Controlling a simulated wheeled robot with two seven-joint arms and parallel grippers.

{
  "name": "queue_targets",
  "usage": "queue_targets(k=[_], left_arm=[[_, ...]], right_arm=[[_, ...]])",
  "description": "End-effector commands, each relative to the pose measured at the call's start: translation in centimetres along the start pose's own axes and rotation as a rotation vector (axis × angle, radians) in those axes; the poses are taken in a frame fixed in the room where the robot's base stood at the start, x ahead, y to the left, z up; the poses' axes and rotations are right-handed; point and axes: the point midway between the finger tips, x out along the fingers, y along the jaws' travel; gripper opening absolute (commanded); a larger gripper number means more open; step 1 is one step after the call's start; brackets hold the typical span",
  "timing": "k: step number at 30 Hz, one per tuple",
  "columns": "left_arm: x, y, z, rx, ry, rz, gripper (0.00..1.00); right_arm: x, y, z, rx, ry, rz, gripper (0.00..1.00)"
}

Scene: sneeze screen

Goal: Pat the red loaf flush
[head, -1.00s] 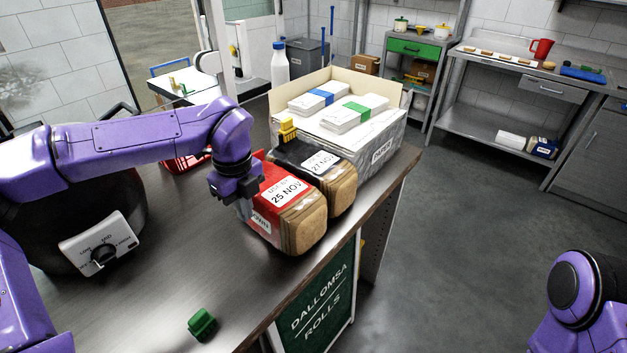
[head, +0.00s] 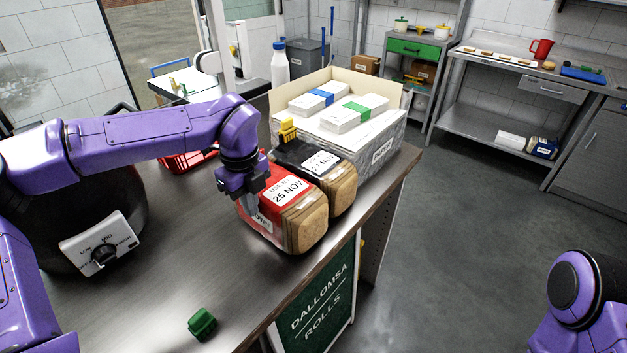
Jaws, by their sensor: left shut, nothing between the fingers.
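The red loaf (head: 297,204) is a bagged loaf with a white "25 NOV" label, lying near the counter's right edge. A black bagged loaf (head: 328,178) labelled "27 NOV" lies directly behind it. My left gripper (head: 252,207) is shut and empty, pointing down at the left side of the red loaf. It appears to touch the bag, and it hides part of that side. My right gripper is out of view; only part of my right arm shows at lower right.
A cardboard box (head: 368,150) with packs of white paper stands behind the loaves. A yellow clip (head: 287,131) sits by the black loaf, and a green clip (head: 202,323) lies at the front. A dark round appliance (head: 105,215) stands left. The front counter is mostly clear.

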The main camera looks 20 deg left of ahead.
Motion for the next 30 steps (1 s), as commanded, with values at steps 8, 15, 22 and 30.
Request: queue_targets(k=[8,15,22,30], left_arm=[[0.1,0.1,0.0,0.0,0.0,-0.001,0.0],[0.0,1.2,0.0,-0.001,-0.001,-0.001,0.0],[-2.0,1.2,0.0,0.0,-0.001,-0.001,0.0],[-5.3,1.2,0.0,-0.001,-0.001,-0.001,0.0]], right_arm=[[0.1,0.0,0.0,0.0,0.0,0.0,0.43],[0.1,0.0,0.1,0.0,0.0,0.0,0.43],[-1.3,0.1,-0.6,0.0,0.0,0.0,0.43],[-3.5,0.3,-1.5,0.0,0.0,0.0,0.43]])
